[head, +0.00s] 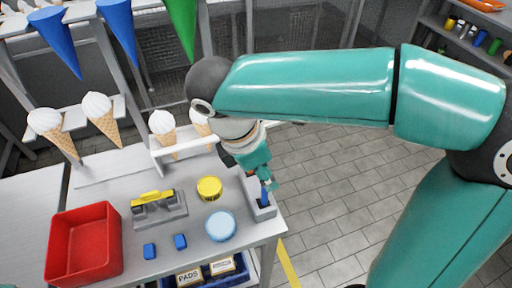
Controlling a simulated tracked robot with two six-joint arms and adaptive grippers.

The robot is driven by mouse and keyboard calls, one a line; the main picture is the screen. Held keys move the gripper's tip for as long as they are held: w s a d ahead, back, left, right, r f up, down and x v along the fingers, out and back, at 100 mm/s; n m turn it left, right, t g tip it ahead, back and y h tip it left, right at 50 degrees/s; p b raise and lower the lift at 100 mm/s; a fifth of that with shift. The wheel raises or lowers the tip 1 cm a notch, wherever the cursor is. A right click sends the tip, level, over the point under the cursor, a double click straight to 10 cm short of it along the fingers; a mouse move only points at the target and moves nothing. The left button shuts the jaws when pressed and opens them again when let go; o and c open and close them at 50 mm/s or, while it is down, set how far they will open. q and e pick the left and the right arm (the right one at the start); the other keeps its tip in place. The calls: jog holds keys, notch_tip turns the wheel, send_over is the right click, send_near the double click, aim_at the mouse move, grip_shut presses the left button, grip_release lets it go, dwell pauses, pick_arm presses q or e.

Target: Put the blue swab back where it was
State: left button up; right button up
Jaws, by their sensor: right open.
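The blue swab (264,198) stands upright in a grey holder (264,213) at the table's right front corner. Only a short blue part of it shows. My right gripper (265,180) points down right above the holder, at the top of the swab. It is open, with its fingers close to the swab; whether they touch it I cannot tell. The arm and wrist hide part of the gripper. My left gripper is not in view.
A light blue round lid (220,226), a yellow round tin (209,188), a grey block with a yellow top (159,208), two small blue blocks (180,241) and a red tray (84,245) are left of the holder. Ice cream cones (104,120) stand in racks behind.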

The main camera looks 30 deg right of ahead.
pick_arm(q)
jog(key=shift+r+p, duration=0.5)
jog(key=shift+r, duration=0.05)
pick_arm(e)
jog(key=v, duration=0.9)
jog(key=shift+r, duration=0.3)
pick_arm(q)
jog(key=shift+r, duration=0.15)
pick_arm(e)
jog(key=shift+r, duration=0.1)
